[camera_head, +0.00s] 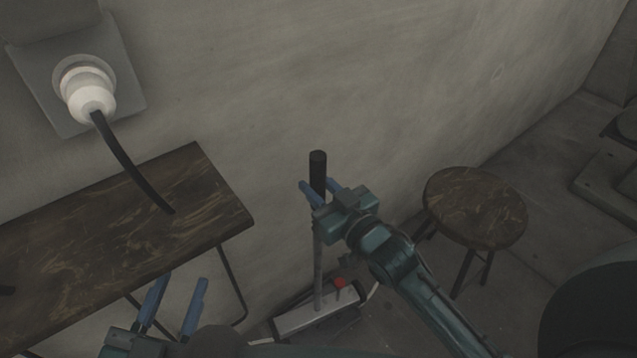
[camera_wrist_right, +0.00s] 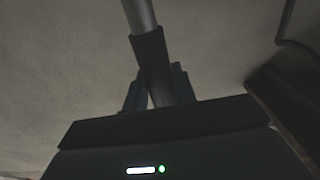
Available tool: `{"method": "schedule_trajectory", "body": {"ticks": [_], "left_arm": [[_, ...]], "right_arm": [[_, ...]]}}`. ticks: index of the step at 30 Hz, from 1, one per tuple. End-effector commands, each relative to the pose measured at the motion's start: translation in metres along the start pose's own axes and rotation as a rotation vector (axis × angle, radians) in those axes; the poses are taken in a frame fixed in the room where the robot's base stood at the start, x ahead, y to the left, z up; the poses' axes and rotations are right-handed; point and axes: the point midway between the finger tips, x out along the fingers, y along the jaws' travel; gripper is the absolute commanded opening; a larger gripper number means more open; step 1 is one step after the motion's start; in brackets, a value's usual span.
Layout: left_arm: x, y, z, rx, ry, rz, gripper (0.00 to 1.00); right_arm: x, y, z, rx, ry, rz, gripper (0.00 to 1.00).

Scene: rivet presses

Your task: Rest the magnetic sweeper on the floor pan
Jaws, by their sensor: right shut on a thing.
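The magnetic sweeper (camera_head: 318,265) stands nearly upright by the wall in the head view. It has a grey pole, a black grip at the top and a wide pale head with a red knob low down. My right gripper (camera_head: 319,187) is shut on the black grip; the grip and pole also show in the right wrist view (camera_wrist_right: 151,58). My left gripper (camera_head: 181,284) is open and empty at the lower left, in front of the bench. A dark edge shows around the sweeper's head, but I cannot tell if it is the floor pan or whether the head touches it.
A wooden bench (camera_head: 120,225) stands along the wall at the left, below a socket with a plug (camera_head: 85,90) and black cable. A round wooden stool (camera_head: 474,207) stands right of my right arm. Bare floor (camera_head: 545,150) shows beyond the stool.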

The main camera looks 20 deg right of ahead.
Motion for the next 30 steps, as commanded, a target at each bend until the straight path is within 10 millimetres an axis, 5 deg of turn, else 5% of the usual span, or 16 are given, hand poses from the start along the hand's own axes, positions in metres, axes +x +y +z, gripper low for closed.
{"method": "schedule_trajectory", "body": {"ticks": [13, 14, 22, 30], "left_arm": [[0.0, 0.0, -0.001, -0.006, 0.006, 0.001, 0.36], [0.0, 0.0, -0.001, -0.006, 0.006, 0.001, 0.36], [0.0, 0.0, -0.001, -0.005, 0.006, 0.001, 0.36], [0.0, 0.001, 0.0, -0.005, 0.006, 0.001, 0.36]], "right_arm": [[0.001, 0.0, -0.002, -0.002, 0.013, -0.001, 0.0], [0.001, 0.0, -0.002, -0.002, 0.013, -0.001, 0.28], [0.0, 0.0, 0.002, -0.001, 0.005, 0.0, 0.5], [-0.001, 0.0, 0.008, 0.0, -0.011, 0.001, 0.59]]}}
